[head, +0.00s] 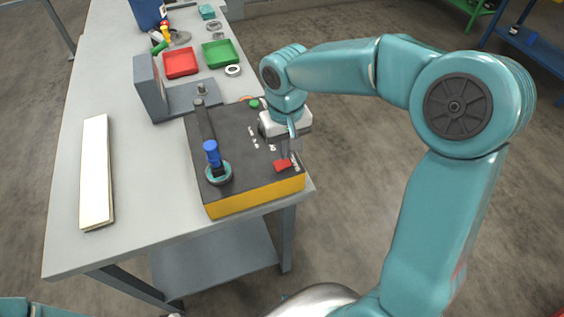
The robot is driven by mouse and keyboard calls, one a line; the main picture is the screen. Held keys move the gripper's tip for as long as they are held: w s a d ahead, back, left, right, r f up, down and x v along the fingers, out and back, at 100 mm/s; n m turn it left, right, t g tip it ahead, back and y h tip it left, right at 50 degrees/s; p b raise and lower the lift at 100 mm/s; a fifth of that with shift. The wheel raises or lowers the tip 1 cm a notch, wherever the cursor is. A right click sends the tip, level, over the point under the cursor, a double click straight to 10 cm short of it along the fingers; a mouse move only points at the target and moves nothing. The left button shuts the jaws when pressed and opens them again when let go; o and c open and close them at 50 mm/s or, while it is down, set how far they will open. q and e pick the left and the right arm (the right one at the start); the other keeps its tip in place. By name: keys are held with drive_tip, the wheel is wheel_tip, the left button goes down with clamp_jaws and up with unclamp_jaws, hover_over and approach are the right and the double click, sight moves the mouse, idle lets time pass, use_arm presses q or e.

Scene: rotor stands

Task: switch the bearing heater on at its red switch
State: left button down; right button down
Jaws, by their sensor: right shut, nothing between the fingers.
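The bearing heater (235,170) is a box with a dark top and yellow sides at the near right corner of the bench. Its red switch (282,165) is on the top near the front right corner. My right gripper (288,154) points down just above and behind the red switch, shut and empty. I cannot tell whether its fingertips touch the switch. A green button (254,104) is at the back of the heater top. A blue-handled part with a teal ring (218,174) stands at its front left. My left gripper is out of view.
A grey bench (140,215) carries a long white strip (96,172) at left, a grey angled stand (151,88) behind the heater, a red tray (180,63) and a green tray (220,53). A ring (233,70) lies near the trays. Bare bench lies left of the heater.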

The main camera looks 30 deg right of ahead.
drive_tip(key=shift+f+b, duration=1)
drive_tip(key=shift+f, duration=0.25)
idle(0.6)
drive_tip(key=shift+r, duration=0.1)
wheel_tip(320, 180, up, 7)
drive_tip(key=p, duration=0.5)
drive_tip(key=shift+p, duration=0.4)
